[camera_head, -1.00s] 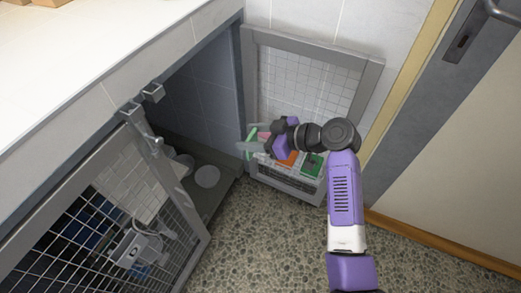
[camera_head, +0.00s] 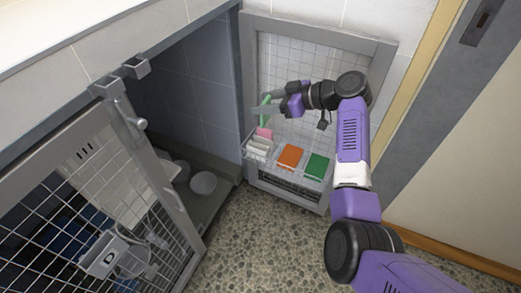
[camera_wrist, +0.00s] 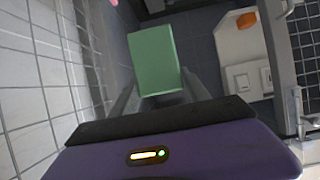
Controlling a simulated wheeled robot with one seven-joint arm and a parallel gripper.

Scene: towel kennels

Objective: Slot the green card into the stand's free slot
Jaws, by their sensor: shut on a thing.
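My gripper (camera_head: 268,109) is shut on a light green card (camera_head: 265,101), above the left end of the shelf on the open door at the back. In the wrist view, the card (camera_wrist: 155,58) juts out from between the two grey fingers. The small pale stand (camera_head: 257,150) is at the left end of that shelf, below my gripper. A pink card (camera_head: 264,133) stands upright at its back. The card is clear above the stand. Its free slot is too small to make out.
A kennel opening with bowls (camera_head: 203,183) is to the left, with a barred door (camera_head: 150,190) swung open. Speckled floor is clear in front.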

